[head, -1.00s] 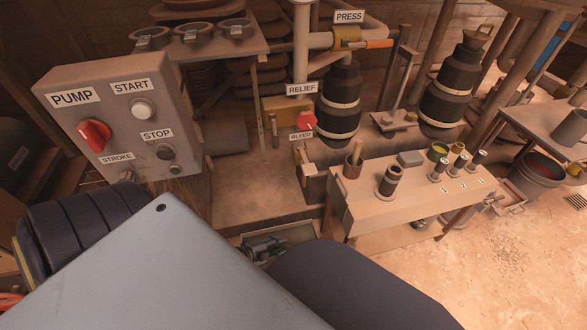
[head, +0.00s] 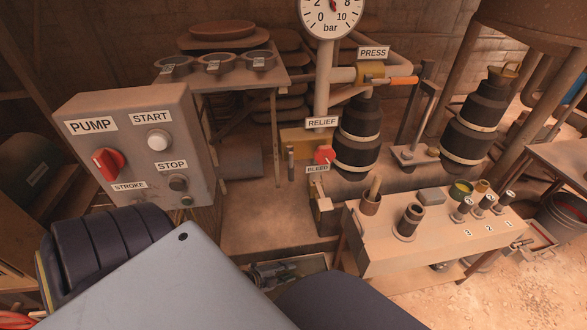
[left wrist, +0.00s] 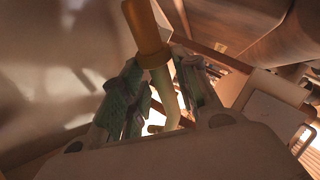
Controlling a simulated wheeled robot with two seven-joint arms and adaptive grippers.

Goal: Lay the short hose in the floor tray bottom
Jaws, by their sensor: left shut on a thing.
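My left gripper (head: 272,273) shows small in the head view, beyond my own grey arm link. It is over or inside a shallow floor tray (head: 318,262); I cannot tell its height. In the left wrist view my left gripper (left wrist: 162,85) has its greenish fingers on both sides of a bent pale-yellow tube with a brown upper part, which looks like the short hose (left wrist: 150,35). The gripper is shut on it. The hose cannot be made out in the head view. The near part of the tray is hidden by my arm. My right gripper is not in view.
A pump control box (head: 140,145) stands at the left, near my arm. A bench (head: 400,250) with cups and numbered fittings stands right of the tray. Behind are the relief and bleed valves and black press cylinders (head: 358,135). Open floor lies at the lower right.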

